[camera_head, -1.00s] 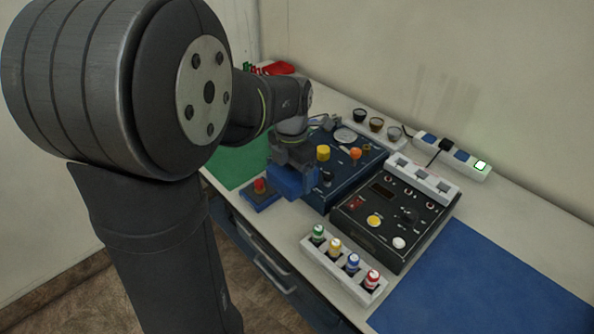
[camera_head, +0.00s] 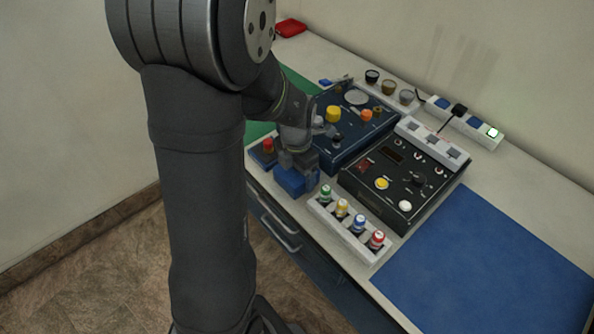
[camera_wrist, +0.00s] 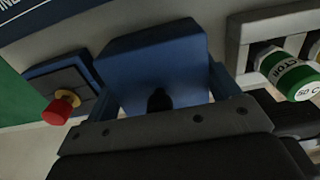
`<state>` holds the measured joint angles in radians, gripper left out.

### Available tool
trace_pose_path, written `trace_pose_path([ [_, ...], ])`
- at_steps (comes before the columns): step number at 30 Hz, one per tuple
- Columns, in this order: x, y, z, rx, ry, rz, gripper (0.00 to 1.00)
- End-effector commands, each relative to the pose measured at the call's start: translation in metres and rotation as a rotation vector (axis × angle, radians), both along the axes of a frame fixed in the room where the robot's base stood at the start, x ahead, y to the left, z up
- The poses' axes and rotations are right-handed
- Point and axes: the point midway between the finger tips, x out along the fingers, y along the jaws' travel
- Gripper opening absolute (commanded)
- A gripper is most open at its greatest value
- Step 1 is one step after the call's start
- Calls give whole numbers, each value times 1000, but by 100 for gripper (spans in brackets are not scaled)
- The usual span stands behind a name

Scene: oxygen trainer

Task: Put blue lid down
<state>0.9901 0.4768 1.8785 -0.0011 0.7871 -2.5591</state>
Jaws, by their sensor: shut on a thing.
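My gripper (camera_head: 297,164) is shut on the blue lid (camera_head: 289,181) near the front edge of the bench. The lid is between the small box with the red button (camera_head: 268,146) and the white bottle rack (camera_head: 349,232). In the wrist view the blue lid (camera_wrist: 155,60) shows as a plain blue block between my fingers, with a small dark knob or hole partly hidden by my gripper (camera_wrist: 160,100). I cannot tell whether the lid touches the bench.
The blue console (camera_head: 345,150) and black console (camera_head: 400,205) stand behind. The rack holds several bottles with coloured caps. A blue mat (camera_head: 490,265) at right is bare. A green mat (camera_head: 258,132) lies at left. The bench's front edge with drawers is close.

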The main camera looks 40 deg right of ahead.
Motion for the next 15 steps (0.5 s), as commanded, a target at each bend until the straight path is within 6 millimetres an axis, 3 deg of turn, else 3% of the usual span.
trace_pose_path([
  [9, 0, 0, -2, -1, -1, 0, 58],
  [10, 0, 0, -3, -2, -1, 0, 83],
  [12, 0, 0, -2, -2, -1, 0, 97],
  [15, 0, 0, -2, -2, -1, 0, 100],
])
